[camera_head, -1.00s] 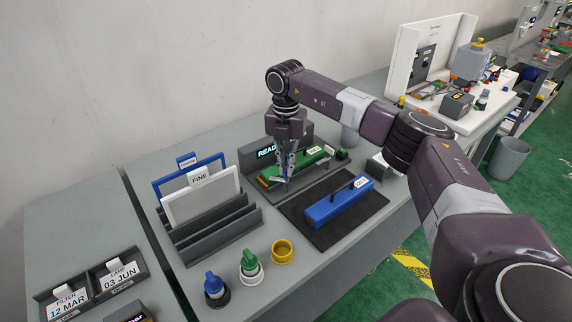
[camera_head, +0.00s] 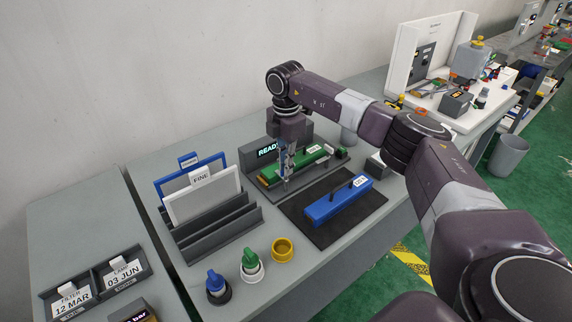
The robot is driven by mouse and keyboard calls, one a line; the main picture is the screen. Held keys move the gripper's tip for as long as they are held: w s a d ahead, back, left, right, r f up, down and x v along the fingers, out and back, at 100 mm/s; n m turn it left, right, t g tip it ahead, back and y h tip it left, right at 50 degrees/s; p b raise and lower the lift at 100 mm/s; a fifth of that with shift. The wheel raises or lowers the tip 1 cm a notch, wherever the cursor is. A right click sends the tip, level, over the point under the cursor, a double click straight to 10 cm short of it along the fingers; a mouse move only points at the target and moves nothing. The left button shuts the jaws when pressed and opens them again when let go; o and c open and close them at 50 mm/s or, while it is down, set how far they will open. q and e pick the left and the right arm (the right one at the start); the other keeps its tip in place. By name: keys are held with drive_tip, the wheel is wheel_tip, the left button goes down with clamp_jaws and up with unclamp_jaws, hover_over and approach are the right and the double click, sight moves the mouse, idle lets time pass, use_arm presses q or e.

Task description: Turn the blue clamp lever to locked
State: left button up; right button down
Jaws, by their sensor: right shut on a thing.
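My right gripper (camera_head: 286,172) points down at the near left end of the green block (camera_head: 300,163), in front of the machine with the READY display (camera_head: 266,150). Its fingers are drawn together on the blue clamp lever, which they almost fully hide. The lever's angle cannot be made out. The green block lies in the grey fixture of that machine and carries a white label. My left gripper is out of view.
A blue block (camera_head: 338,203) with a black peg lies on a dark mat (camera_head: 300,226) in front. A grey rack (camera_head: 215,232) with a FINE card (camera_head: 203,204) stands left. Blue, green and yellow round pieces (camera_head: 283,250) sit near the front edge. A white-backed bench is at right.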

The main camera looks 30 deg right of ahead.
drive_tip(key=shift+w+d+r, duration=0.1)
drive_tip(key=shift+r, duration=0.05)
idle(0.3)
drive_tip(key=c, duration=2.1)
unclamp_jaws()
wheel_tip(320, 180, up, 12)
